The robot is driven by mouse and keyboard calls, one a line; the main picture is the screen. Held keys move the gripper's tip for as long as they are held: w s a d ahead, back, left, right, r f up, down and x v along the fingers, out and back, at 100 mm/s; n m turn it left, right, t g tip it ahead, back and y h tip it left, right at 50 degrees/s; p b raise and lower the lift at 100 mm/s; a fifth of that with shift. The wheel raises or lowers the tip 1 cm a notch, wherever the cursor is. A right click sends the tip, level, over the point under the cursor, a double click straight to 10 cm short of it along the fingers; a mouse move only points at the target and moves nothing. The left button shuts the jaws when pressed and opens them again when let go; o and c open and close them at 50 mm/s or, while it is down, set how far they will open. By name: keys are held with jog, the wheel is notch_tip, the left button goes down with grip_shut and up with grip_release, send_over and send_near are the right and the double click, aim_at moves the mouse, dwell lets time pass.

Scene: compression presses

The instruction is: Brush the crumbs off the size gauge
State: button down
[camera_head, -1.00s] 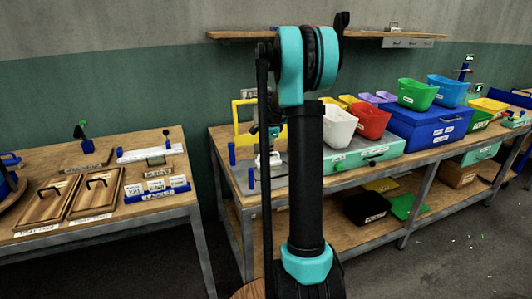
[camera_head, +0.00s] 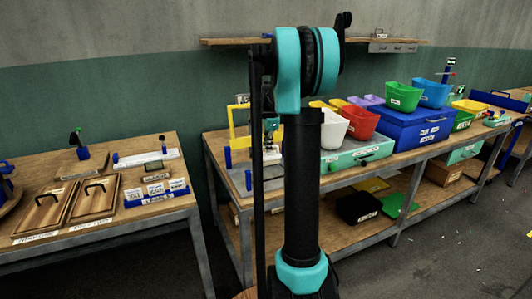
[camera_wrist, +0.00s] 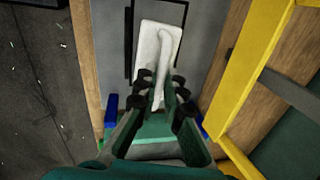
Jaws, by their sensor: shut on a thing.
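My gripper (camera_wrist: 160,92) is shut on the raised handle of a white, flat object (camera_wrist: 150,42), which may be the brush. The object is over a grey plate (camera_wrist: 205,40) with a black outline, at the left end of the long bench. I cannot tell whether it touches the plate. In the head view my arm hides most of the gripper, and a little of the white object (camera_head: 271,153) shows beside it. No size gauge can be identified for certain; a white bar with blue ends (camera_head: 150,157) lies on the left table. No crumbs are discernible on either.
A yellow frame (camera_wrist: 240,85) stands close to the right of my gripper in the wrist view. Bins, a blue case (camera_head: 415,130) and a teal case (camera_head: 358,152) fill the bench farther right. Pale specks lie on the floor (camera_wrist: 35,80).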

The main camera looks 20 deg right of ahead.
jog(key=shift+r, duration=1.1)
